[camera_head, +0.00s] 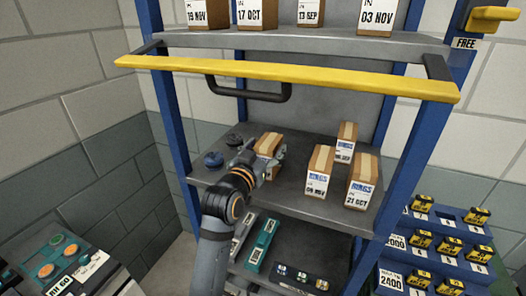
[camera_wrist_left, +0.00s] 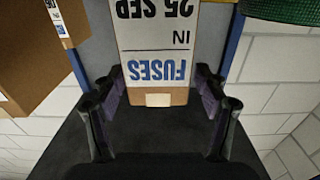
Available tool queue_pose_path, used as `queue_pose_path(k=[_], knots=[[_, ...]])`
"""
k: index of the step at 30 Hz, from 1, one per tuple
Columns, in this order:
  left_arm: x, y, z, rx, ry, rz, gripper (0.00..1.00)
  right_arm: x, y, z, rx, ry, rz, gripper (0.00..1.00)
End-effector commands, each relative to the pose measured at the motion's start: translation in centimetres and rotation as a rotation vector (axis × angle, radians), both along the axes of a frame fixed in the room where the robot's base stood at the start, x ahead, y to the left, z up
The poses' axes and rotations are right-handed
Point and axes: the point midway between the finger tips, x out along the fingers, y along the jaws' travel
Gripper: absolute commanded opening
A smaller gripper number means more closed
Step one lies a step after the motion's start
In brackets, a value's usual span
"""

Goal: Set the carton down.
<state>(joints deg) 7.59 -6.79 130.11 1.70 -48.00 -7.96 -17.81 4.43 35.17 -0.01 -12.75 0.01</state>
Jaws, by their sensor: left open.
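A brown carton (camera_head: 268,144) with a pale tape strip stands at the left part of the rack's middle shelf (camera_head: 290,200). My left gripper (camera_head: 265,160) reaches it from the front. In the left wrist view the carton (camera_wrist_left: 158,45) shows a white label reading "FUSES IN 25 SEP", upside down in the picture. The fingers of my left gripper (camera_wrist_left: 157,92) are open, one on each side of the carton, with a narrow gap visible. The carton looks upright on the shelf, but its base is partly hidden by the gripper. My right gripper is not in view.
Several cartons marked RINGS (camera_head: 319,172) stand to the right on the same shelf. Blue posts (camera_head: 176,130) flank the shelf.

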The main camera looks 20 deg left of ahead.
Motion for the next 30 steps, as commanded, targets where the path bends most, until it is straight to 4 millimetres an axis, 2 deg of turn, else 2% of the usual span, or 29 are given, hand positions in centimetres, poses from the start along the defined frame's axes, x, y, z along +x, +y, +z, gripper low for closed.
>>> queue_pose_path(k=[5, 10, 11, 12, 21, 24, 26, 30], knots=[[-2.4, 0.1, -0.4, -0.003, -0.001, 0.000, 0.73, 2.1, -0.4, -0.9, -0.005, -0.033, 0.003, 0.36], [-6.3, 0.3, -0.4, -0.005, -0.001, 0.001, 0.73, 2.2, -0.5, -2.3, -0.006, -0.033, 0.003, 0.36], [-6.1, 0.2, 0.7, 0.000, 0.005, -0.002, 0.73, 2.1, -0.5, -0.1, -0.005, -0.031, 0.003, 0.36], [-6.2, 0.2, 0.9, 0.003, 0.007, -0.004, 0.73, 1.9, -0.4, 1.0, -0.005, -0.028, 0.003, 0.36], [-8.1, 0.2, 1.0, 0.003, 0.007, -0.005, 0.73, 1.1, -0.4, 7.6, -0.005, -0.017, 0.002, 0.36], [-9.0, 0.3, 0.9, 0.000, 0.006, 0.000, 0.73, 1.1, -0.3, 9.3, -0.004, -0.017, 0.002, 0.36], [-10.0, 0.4, 0.2, -0.001, 0.005, -0.001, 0.73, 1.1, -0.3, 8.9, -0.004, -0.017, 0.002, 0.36], [-11.4, 0.4, 0.1, -0.001, 0.001, -0.001, 0.73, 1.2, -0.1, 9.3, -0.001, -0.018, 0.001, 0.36]])
